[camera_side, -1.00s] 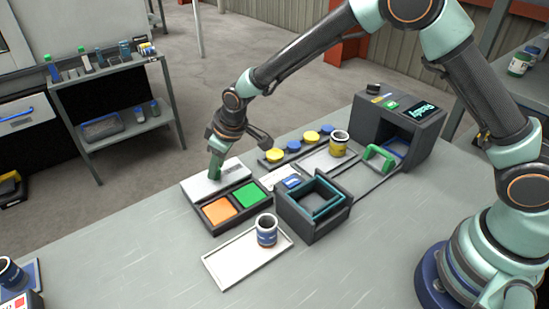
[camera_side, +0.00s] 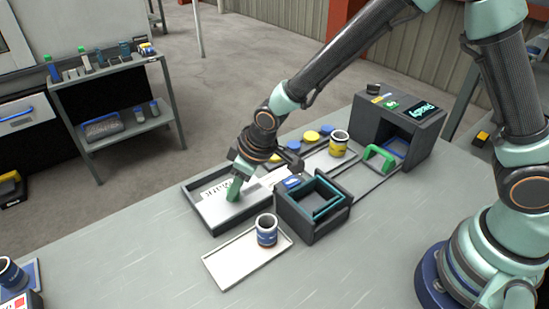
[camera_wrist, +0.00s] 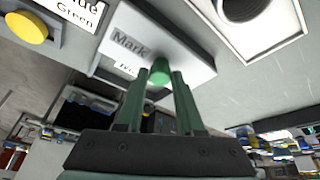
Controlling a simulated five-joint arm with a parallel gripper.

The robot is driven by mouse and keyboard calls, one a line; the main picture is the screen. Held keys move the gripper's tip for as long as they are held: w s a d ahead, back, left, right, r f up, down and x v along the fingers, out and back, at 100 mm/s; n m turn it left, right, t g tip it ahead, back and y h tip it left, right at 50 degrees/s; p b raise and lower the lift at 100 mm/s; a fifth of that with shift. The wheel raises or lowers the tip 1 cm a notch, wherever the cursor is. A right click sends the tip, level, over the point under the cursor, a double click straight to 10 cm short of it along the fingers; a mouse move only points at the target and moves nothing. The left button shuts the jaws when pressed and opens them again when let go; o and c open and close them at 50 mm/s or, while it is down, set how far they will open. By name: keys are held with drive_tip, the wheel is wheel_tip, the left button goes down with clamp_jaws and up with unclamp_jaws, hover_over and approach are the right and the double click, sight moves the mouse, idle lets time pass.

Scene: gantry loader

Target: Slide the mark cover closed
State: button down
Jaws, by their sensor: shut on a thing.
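The mark cover (camera_side: 222,213) is a pale flat plate in a dark frame (camera_side: 192,206) on the bench. In the wrist view the cover (camera_wrist: 190,62) carries the word "Mark" and a green knob (camera_wrist: 160,68). My gripper (camera_side: 236,190) is shut on this knob, with its two green fingers (camera_wrist: 160,84) on either side of it. The cover lies over the near part of the frame, and no orange or green pad shows. A strip with dark lettering (camera_side: 215,188) shows at the frame's far side.
A white tray (camera_side: 225,272) with a dark blue cup (camera_side: 267,230) stands just in front. A dark open box (camera_side: 312,225) is close on the right. Behind are yellow and blue buttons (camera_side: 311,135), a yellow cup (camera_side: 339,142) and a dark machine (camera_side: 400,125).

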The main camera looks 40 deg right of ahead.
drive_tip(key=shift+s+d, duration=0.1)
drive_tip(key=c, duration=0.5)
unclamp_jaws()
drive_tip(key=v, duration=1.2)
drive_tip(key=s+d+r+m, duration=0.2)
drive_tip(key=s+d, duration=0.1)
drive_tip(key=d, duration=0.3)
drive_tip(key=s+d+r+m+t+h, duration=0.1)
drive_tip(key=s+d+r+m, duration=0.1)
drive_tip(key=d, duration=0.5)
drive_tip(key=s+d+r+m+h, duration=0.1)
drive_tip(key=s+d+r+m, duration=0.1)
drive_tip(key=s+d+r, duration=0.2)
drive_tip(key=shift+s+d+r+m+t, duration=0.1)
drive_tip(key=shift+s+d+m+t, duration=0.05)
drive_tip(key=shift+d, duration=0.55)
drive_tip(key=shift+s+d+r+m+t, duration=0.1)
drive_tip(key=shift+s+d+m+t, duration=0.05)
drive_tip(key=shift+d, duration=0.55)
